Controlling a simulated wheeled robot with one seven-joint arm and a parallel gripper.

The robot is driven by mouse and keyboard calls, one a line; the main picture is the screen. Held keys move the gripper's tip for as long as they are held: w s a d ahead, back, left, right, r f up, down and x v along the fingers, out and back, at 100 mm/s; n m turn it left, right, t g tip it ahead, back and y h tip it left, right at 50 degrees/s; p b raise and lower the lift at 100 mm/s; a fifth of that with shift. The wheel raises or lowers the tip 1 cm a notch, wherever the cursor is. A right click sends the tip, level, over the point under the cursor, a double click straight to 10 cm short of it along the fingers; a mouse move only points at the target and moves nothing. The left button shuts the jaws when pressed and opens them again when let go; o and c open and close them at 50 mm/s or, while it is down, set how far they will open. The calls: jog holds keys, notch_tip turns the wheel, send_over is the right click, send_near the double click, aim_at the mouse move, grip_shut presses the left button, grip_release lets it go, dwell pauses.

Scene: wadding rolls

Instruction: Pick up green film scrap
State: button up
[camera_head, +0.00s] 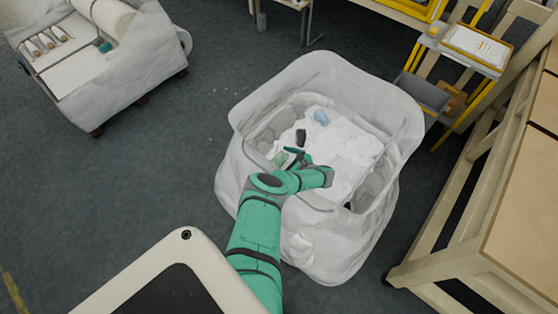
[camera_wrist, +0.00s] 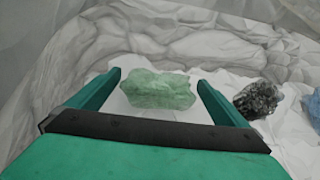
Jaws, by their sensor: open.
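The green film scrap (camera_wrist: 158,92) is a crumpled, pale green lump lying on white wadding inside a large bin. In the wrist view it sits between and just beyond the two fingertips of my gripper (camera_wrist: 160,80). In the head view a small part of the scrap (camera_head: 281,158) shows beside my gripper (camera_head: 290,158); the rest is hidden by the arm. My gripper is open, with one finger on each side of the scrap. I cannot tell whether either finger touches it.
The bin (camera_head: 245,125) has tall, plastic-lined walls around my gripper. A dark crumpled scrap (camera_wrist: 257,99) lies right of the green one, and a blue scrap (camera_head: 321,118) lies farther back. A wooden bench (camera_head: 520,210) stands at right; a wrapped pallet (camera_head: 125,80) stands at upper left.

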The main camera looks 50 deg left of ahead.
jog(key=c, duration=1.1)
jog(key=shift+o, duration=0.2)
jog(key=shift+r, duration=0.1)
